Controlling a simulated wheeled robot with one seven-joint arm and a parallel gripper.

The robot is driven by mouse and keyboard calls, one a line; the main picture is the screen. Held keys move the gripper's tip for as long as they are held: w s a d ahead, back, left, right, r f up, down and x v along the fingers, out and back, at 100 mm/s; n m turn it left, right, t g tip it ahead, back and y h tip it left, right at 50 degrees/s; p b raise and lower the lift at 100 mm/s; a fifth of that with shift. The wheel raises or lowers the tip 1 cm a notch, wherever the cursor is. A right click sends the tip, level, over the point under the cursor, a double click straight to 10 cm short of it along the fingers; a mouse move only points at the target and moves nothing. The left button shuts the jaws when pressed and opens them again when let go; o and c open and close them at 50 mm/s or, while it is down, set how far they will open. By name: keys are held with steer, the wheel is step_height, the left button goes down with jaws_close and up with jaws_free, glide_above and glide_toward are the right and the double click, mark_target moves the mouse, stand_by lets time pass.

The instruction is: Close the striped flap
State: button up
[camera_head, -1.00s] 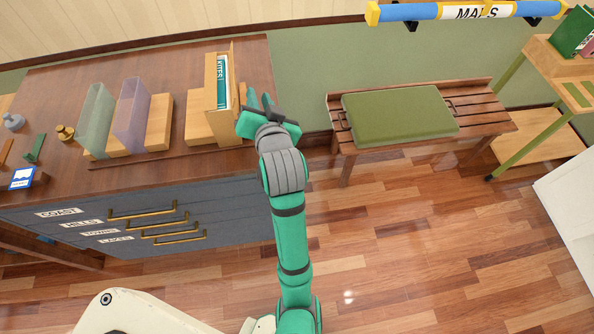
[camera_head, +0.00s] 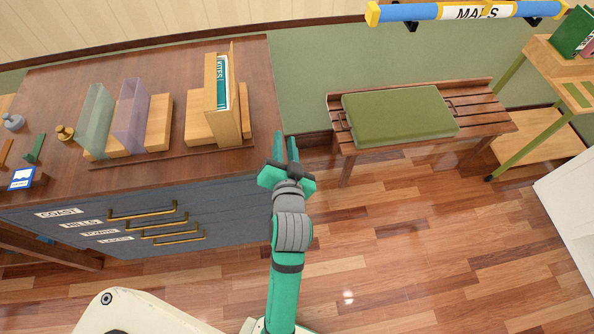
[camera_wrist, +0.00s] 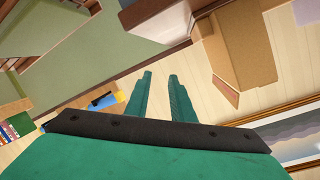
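I see no flap with visible stripes in either view. My gripper (camera_head: 285,148) is in front of the right end of the brown cabinet top (camera_head: 180,180) in the head view. Its two green fingers are apart with nothing between them, and they show as a spread pair in the wrist view (camera_wrist: 160,76). A wooden holder (camera_head: 211,85) with a teal-spined book (camera_head: 222,82) stands upright on the cabinet top, beyond and left of my gripper, apart from it.
A green translucent panel (camera_head: 97,120) and a purple one (camera_head: 131,115) stand farther left. Grey drawers with brass handles (camera_head: 142,213) are below. A slatted bench with a green cushion (camera_head: 400,115) stands right. A blue rail (camera_head: 430,12) is on the wall. Wooden floor between is clear.

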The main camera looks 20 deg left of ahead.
steer(key=s+d+f+h, duration=0.1)
steer(key=s+d+f, duration=0.3)
steer(key=d, duration=0.1)
steer(key=shift+s+f+m+t+h, duration=0.2)
steer(key=shift+f+m+t+h, duration=0.2)
